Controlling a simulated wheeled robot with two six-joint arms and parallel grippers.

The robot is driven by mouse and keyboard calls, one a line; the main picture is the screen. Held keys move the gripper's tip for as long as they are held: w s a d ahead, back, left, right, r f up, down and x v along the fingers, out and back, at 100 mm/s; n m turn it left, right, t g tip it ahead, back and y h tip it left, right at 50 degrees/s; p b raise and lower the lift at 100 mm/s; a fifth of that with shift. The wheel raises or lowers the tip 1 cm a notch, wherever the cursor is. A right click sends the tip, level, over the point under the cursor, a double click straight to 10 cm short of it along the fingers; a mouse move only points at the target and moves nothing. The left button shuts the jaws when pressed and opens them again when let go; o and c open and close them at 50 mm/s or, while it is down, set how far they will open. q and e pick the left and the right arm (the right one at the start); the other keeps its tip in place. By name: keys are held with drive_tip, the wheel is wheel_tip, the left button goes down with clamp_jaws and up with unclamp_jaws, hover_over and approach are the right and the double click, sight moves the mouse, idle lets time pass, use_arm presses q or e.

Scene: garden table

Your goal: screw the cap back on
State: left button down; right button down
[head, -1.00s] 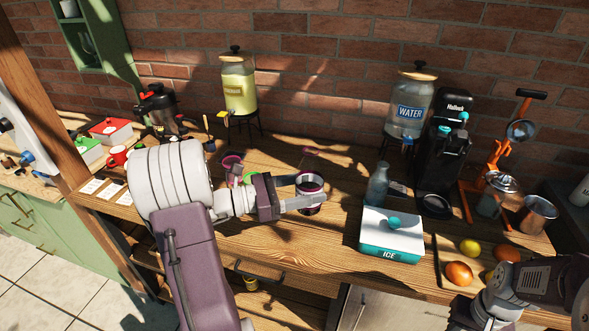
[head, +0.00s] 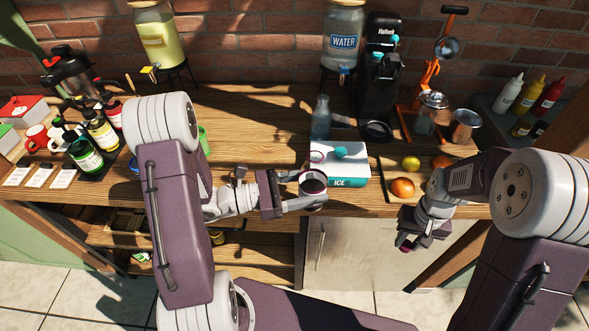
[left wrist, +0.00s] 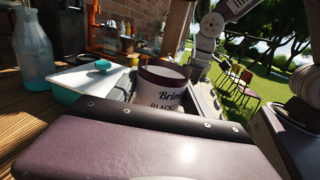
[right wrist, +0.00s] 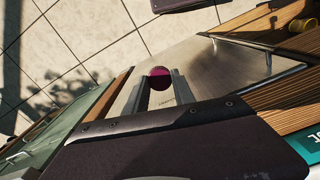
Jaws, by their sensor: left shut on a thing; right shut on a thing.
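My left gripper (head: 306,203) is shut on a jar (head: 313,183) with a dark rim. It holds the jar upright in front of the ICE box, near the counter's front edge. In the left wrist view the jar (left wrist: 158,92) shows a white label with partly hidden dark lettering. My right gripper (head: 408,246) is shut on a small dark magenta cap (right wrist: 160,77), seen between its fingertips in the right wrist view. The cap is off the jar, to its right and lower in the head view, in front of the counter.
The ICE box (head: 340,166) stands just behind the jar, with a glass bottle (head: 321,118) behind it. Oranges (head: 402,188) and a lemon (head: 411,163) lie to the right. Dark bottles (head: 85,154) stand at the left.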

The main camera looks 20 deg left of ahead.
use_arm(q)
drive_tip(key=s+d+f+m+g+h, duration=0.1)
drive_tip(key=s+d+f+m+g, duration=0.1)
drive_tip(key=d+f, duration=0.3)
drive_tip(key=d, duration=0.3)
drive_tip(key=shift+s+g, duration=0.15)
drive_tip(key=shift+g, duration=0.25)
drive_tip(key=shift+d, duration=0.1)
use_arm(e)
drive_tip(key=s, duration=0.2)
drive_tip(key=shift+s+r, duration=0.25)
drive_tip(key=shift+s, duration=0.05)
drive_tip(key=w+a+r+n, duration=0.15)
drive_tip(key=a+r, duration=0.25)
drive_tip(key=r, duration=0.6)
drive_tip(key=w+a+r+n, duration=0.1)
drive_tip(key=w+a+r, duration=0.15)
drive_tip(key=r, duration=0.65)
drive_tip(key=s+a+r+n, duration=0.3)
drive_tip(key=a+r, duration=0.7)
drive_tip(key=a, duration=0.2)
drive_tip(key=shift+r+n, duration=0.2)
drive_tip(key=shift+n, duration=0.15)
